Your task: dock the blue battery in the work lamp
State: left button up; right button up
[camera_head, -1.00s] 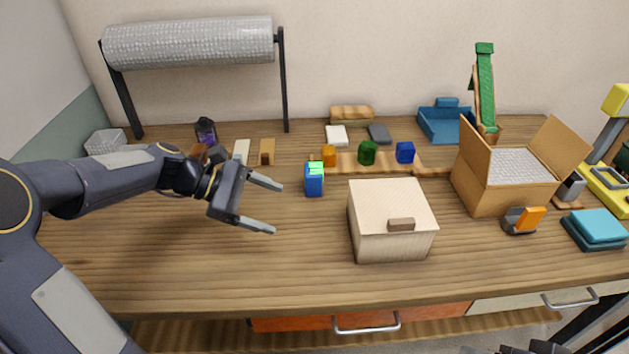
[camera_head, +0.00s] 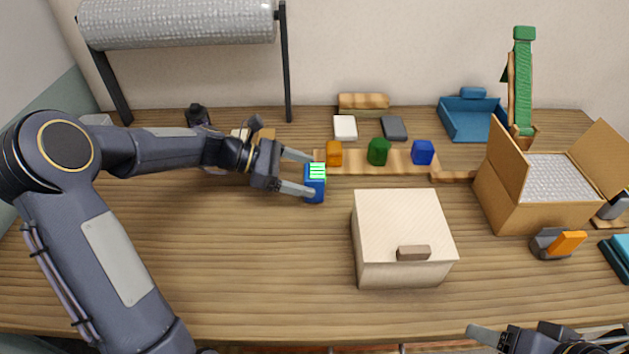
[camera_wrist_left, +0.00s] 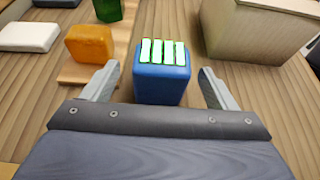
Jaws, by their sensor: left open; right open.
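The blue battery (camera_head: 315,190) stands upright on the table, with green-and-white stripes on its top. In the left wrist view, the battery (camera_wrist_left: 160,85) stands between the two fingers. My left gripper (camera_head: 311,174) is open, with one finger on each side of it; the wrist view shows gaps at both sides. My right gripper (camera_head: 540,338) is open at the bottom right edge, partly cut off and away from the battery. I cannot make out the work lamp in the current views.
A wooden strip (camera_head: 350,168) holds orange, green and blue blocks just behind the battery. A cream box (camera_head: 400,222) stands to its right. An open cardboard box (camera_head: 510,196) and an orange-grey device (camera_head: 556,243) are farther right. The front left table is clear.

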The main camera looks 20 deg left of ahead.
pick_arm(q)
jog(key=shift+x, duration=1.5)
jog(key=shift+c, duration=0.4)
jog(key=c, duration=1.2)
jog(key=shift+r, duration=0.2)
jog(key=shift+c, duration=0.5)
